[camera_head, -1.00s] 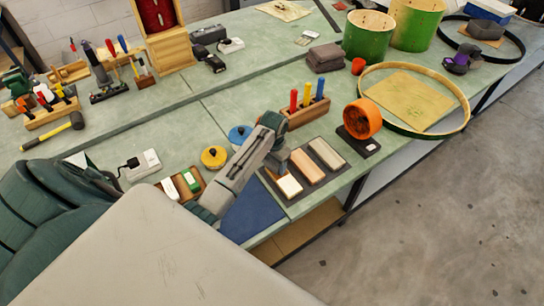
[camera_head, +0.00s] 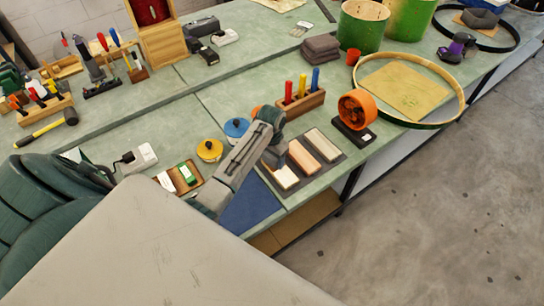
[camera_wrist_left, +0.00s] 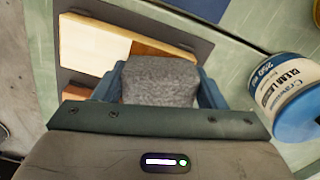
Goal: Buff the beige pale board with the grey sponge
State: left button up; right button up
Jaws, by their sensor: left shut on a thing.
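My left gripper (camera_head: 273,153) is shut on the grey sponge (camera_wrist_left: 160,80), which sits between its blue fingers in the left wrist view. In the head view the gripper is at the left end of a row of boards on a dark mat, hiding part of them. The nearest board (camera_head: 285,176) is pale cream; it also shows in the left wrist view (camera_wrist_left: 93,42), with a brown area (camera_wrist_left: 150,48) at the end by the sponge. A pinkish-tan board (camera_head: 304,157) and a pale greyish-beige board (camera_head: 322,145) lie beyond. Whether the sponge touches a board I cannot tell.
A blue-lidded tin (camera_head: 236,128) stands close to the gripper, with a yellow-lidded tin (camera_head: 209,150) nearby. A wooden block with markers (camera_head: 301,103) is behind the boards. An orange round device (camera_head: 356,112) stands to their right. A blue mat (camera_head: 250,205) lies at the bench's front edge.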

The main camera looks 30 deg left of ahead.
aim_at(277, 170)
pick_arm(q)
jog(key=shift+s+d, duration=0.1)
jog(key=shift+d, duration=0.05)
jog(key=shift+s+d, duration=0.25)
jog(key=shift+d, duration=0.35)
jog(key=shift+s+d, duration=0.3)
jog(key=shift+d, duration=0.35)
jog(key=shift+s+d, duration=0.25)
jog(key=shift+d, duration=0.35)
jog(key=shift+w+a, duration=0.3)
jog(key=shift+a, duration=0.4)
jog(key=shift+w+a, duration=0.3)
jog(key=shift+a, duration=0.35)
jog(key=shift+d, duration=0.15)
jog(key=shift+s+d, duration=0.3)
jog(key=shift+d, duration=0.35)
jog(key=shift+s+d, duration=0.3)
jog(key=shift+d, duration=0.3)
jog(key=shift+a, duration=0.15)
jog(key=shift+w+a, duration=0.2)
jog(key=shift+a, duration=0.05)
